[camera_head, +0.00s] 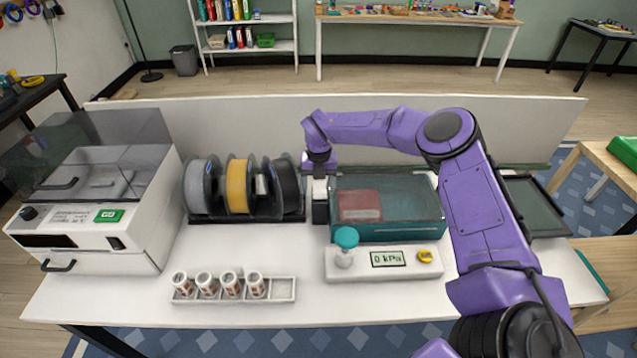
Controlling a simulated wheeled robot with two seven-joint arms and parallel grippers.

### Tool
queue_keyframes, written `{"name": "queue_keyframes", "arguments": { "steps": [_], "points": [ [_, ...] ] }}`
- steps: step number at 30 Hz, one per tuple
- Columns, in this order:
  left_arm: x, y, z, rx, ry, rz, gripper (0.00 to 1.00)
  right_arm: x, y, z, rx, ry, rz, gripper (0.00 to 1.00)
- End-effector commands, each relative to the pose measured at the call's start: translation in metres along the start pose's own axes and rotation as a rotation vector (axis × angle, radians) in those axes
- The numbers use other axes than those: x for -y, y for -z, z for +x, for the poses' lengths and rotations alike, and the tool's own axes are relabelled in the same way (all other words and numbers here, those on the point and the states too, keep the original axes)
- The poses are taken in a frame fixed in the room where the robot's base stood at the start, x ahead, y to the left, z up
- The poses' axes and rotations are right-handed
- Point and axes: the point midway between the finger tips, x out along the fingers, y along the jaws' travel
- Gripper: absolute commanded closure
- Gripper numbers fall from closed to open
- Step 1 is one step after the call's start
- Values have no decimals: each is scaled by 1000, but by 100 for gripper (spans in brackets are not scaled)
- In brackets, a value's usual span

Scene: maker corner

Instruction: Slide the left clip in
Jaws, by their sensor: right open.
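A teal box with a clear lid (405,205) stands at the middle right of the white table, with a reddish block (358,206) visible inside. My right gripper (320,214) points down at the box's left end, close beside its wall. It is open. I cannot make out the left clip; the gripper covers that end of the box. Whether the fingers touch the box or a clip is too small to tell. My left gripper is out of view.
A gauge panel reading 0 kPa (388,259) with a teal knob (346,238) sits before the box. Filament spools (239,187) stand close left of the gripper. A rack of small jars (283,291) and a white machine (95,215) are further left. A low wall (240,118) runs behind.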

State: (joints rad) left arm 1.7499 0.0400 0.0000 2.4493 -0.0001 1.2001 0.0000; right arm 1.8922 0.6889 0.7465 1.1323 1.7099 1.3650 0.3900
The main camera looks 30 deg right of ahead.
Motion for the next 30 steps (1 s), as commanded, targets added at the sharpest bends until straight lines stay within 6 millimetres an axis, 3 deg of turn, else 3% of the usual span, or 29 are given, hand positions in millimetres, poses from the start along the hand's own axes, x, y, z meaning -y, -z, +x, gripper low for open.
{"name": "queue_keyframes", "arguments": {
  "steps": [3, 4, 10, 11, 14, 21, 28, 29, 30],
  "points": [
    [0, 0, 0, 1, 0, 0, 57, 0, 0, 0, 0, 0, 0, 28],
    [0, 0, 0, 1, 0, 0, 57, 0, 0, 0, 0, 0, 0, 34],
    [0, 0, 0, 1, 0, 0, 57, 0, 0, 0, 1, 0, 0, 99],
    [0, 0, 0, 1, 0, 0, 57, 0, 0, 0, 1, 0, 0, 100],
    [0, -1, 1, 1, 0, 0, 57, 3, 0, 0, 1, 0, 0, 100],
    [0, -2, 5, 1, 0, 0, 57, 31, -1, 1, 3, 1, -1, 100],
    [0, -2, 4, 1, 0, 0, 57, 34, -1, 0, 3, 4, 1, 100],
    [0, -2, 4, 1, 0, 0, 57, 34, -1, 0, 3, 5, 2, 48],
    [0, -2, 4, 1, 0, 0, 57, 34, -1, 0, 3, 4, 3, 34]
  ]
}}
